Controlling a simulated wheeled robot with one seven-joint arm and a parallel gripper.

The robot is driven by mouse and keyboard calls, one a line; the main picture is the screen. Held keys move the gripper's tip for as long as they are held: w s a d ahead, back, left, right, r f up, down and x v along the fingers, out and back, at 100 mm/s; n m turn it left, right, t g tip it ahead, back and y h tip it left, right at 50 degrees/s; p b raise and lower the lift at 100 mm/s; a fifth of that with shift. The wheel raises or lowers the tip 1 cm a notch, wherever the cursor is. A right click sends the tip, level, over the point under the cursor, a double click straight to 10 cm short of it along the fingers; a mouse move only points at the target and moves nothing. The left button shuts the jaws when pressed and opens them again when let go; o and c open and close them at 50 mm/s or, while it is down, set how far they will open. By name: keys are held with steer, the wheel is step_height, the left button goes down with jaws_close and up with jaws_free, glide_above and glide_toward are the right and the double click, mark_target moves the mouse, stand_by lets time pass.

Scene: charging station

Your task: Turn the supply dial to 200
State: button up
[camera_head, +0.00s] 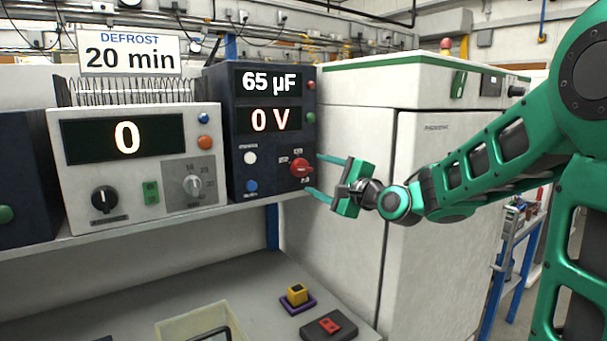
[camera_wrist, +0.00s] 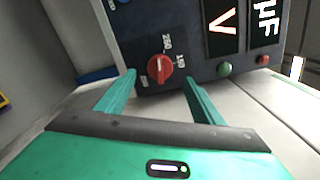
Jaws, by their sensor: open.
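A red dial (camera_head: 302,168) sits on the lower right of a dark blue-black unit (camera_head: 238,150) that shows 65 µF and 0 V. It also shows in the wrist view (camera_wrist: 159,66), with small white labels around it that are too small to read surely. I cannot tell which label it points to. My gripper (camera_head: 313,174) is open and faces the panel. In the wrist view my gripper (camera_wrist: 159,78) has its two green fingers apart, one to each side below the dial, with nothing between them. The fingers do not appear to touch the dial.
A white unit (camera_head: 77,190) with a black knob, a grey dial and a display of 0 stands left on the same shelf (camera_head: 140,232). A white cabinet (camera_head: 340,240) stands right, behind my gripper. Yellow and red buttons (camera_head: 297,294) (camera_head: 329,325) and a bin (camera_head: 185,325) are below.

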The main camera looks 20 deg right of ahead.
mark_target(305, 170)
steer(key=x, duration=0.7)
steer(key=shift+w+f, duration=0.1)
steer(key=c, duration=1)
